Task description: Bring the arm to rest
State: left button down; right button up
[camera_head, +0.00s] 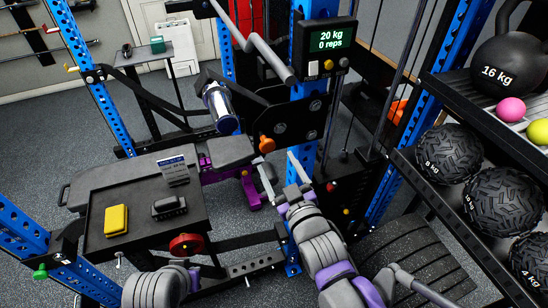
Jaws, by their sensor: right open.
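My right arm comes in from the bottom right and reaches up to the middle of the view. Its gripper (274,160) is open, with its two pale fingers spread apart and nothing visible between them. The fingers point up the picture, in front of the blue rack post and to the right of a padded grey bench (226,151) with a purple frame. A grey rounded part of my left arm shows at the bottom edge; my left gripper is outside the view.
A black tray table (140,228) at left holds a yellow block (116,220) and a dark object (169,207). A display (327,40) reads 20 kg, 0 reps. Blue posts surround the arm.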

jog(key=shift+s, duration=0.1)
dwell(0.4)
jog(key=s+d+f+m+g+h, duration=0.4)
jog(key=s+d+f+g, duration=0.2)
jog(key=d+f, duration=0.4)
jog(key=s+d+f+m+g, duration=0.1)
jog(key=s+d+f+g, duration=0.1)
jog(key=s, duration=0.3)
jog(key=s+d+f+m+g+h, duration=0.1)
jog(key=s+d+f+g, duration=0.1)
jog(key=s, duration=0.4)
notch_tip(320, 180, down, 2)
jog(key=shift+s+d+m+g+h, duration=0.15)
jog(key=shift+d+m+g+h, duration=0.15)
jog(key=shift+g, duration=0.5)
